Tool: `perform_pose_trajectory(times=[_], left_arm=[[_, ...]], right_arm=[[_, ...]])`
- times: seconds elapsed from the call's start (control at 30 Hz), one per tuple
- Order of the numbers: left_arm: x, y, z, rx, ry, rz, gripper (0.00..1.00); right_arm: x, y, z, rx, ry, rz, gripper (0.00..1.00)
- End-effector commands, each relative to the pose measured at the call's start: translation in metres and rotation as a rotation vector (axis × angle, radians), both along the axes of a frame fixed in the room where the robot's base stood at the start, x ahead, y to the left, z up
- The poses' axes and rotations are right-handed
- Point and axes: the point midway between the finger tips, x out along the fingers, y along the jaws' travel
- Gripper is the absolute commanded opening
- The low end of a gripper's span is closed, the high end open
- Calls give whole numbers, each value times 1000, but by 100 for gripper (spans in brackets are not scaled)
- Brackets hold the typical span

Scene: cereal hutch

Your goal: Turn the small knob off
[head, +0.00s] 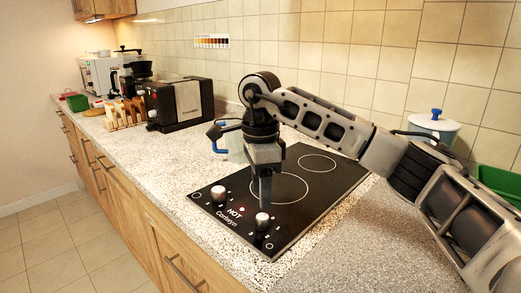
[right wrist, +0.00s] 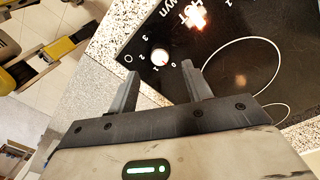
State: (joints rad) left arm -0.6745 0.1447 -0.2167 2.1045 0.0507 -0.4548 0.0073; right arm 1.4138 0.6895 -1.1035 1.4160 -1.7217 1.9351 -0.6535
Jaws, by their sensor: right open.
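The black cooktop (head: 318,195) is set in the speckled counter and has two silver knobs at its front. One knob (head: 218,193) is at the left and the other (head: 262,220) is nearer the right front corner. I cannot tell from their looks which is smaller. My right gripper (head: 265,204) points down just above the right knob. In the right wrist view its fingers (right wrist: 159,78) are open and empty, with a round knob (right wrist: 160,57) lying beyond the gap between the tips. Printed numbers ring this knob. My left gripper is not in view.
A black and silver toaster (head: 187,102), a toast rack (head: 124,113) and a coffee machine (head: 134,66) stand farther back. A white canister with a blue-knobbed lid (head: 434,124) and a green bin (head: 498,183) are behind my right arm. The front counter strip is clear.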

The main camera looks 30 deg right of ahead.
Motion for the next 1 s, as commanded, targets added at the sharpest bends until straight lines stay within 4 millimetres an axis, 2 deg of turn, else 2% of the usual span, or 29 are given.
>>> perform_pose_trajectory(times=[0.03, 0.23, 0.4, 0.6, 1.0], left_arm=[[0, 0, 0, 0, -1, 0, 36], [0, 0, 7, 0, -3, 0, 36], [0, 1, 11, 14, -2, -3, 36], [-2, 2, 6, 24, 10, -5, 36], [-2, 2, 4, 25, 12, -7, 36]], right_arm=[[1, 1, 14, 2, -6, 1, 50], [3, -1, 64, -1, -5, 0, 50], [4, -1, 89, -1, -3, 1, 50], [4, -1, 100, 1, -1, 2, 50], [4, -1, 100, 1, 0, 2, 50]])
